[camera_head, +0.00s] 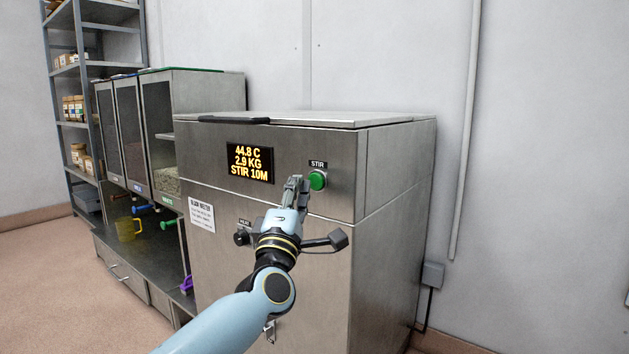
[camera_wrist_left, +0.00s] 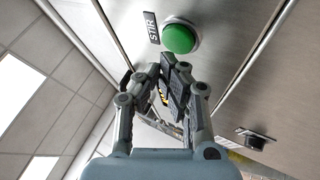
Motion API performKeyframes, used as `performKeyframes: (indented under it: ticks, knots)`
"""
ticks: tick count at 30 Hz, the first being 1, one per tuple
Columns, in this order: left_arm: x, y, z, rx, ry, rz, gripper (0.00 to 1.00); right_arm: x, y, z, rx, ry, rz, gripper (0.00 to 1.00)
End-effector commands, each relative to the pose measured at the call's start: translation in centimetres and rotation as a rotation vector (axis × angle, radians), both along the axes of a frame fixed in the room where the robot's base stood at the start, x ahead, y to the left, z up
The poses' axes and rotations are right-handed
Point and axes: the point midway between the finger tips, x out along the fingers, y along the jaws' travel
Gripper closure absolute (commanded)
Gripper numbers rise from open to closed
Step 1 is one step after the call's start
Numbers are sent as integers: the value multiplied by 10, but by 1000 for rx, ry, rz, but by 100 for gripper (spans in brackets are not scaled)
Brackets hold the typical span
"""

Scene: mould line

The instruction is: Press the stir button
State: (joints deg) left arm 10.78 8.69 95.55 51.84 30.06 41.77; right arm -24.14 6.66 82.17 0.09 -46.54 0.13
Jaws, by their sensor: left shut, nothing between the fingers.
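The green stir button (camera_head: 317,180) sits on the upper front of a steel melter (camera_head: 395,175), under a STIR label. The button also shows in the left wrist view (camera_wrist_left: 180,37), just beyond my fingertips. My left gripper (camera_head: 296,184) is shut and empty, close to the button's left side in the head view. I cannot tell whether the fingertips touch it; in the left wrist view a small gap seems to show. The display (camera_head: 250,163) reads 44.8 C, 2.9 KG, STIR 10M. My right gripper is not in view.
A dark knob (camera_head: 241,237) sits lower on the melter's front, left of my arm. A white notice (camera_head: 202,215) is near its left edge. Dispensers with coloured handles stand at left, with a yellow jug (camera_head: 128,229) below. Shelving (camera_head: 62,70) stands behind them.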

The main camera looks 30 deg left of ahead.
Motion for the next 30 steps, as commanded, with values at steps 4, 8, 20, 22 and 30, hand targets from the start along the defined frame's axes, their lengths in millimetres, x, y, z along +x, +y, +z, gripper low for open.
performKeyframes:
  ticks: [4, 8, 20, 22, 30]
  knots:
    - [0, 0, 0, 0, 0, 0, 100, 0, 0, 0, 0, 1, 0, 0]
    - [-2, 0, 0, 1, 0, 0, 100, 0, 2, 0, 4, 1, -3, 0]
    - [-39, 3, 1, 1, 0, 0, 100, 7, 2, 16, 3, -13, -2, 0]
    - [-44, 3, 1, 2, 1, 1, 100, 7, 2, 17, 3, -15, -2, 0]
    - [-50, 4, 0, 1, -1, 0, 100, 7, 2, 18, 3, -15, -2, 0]
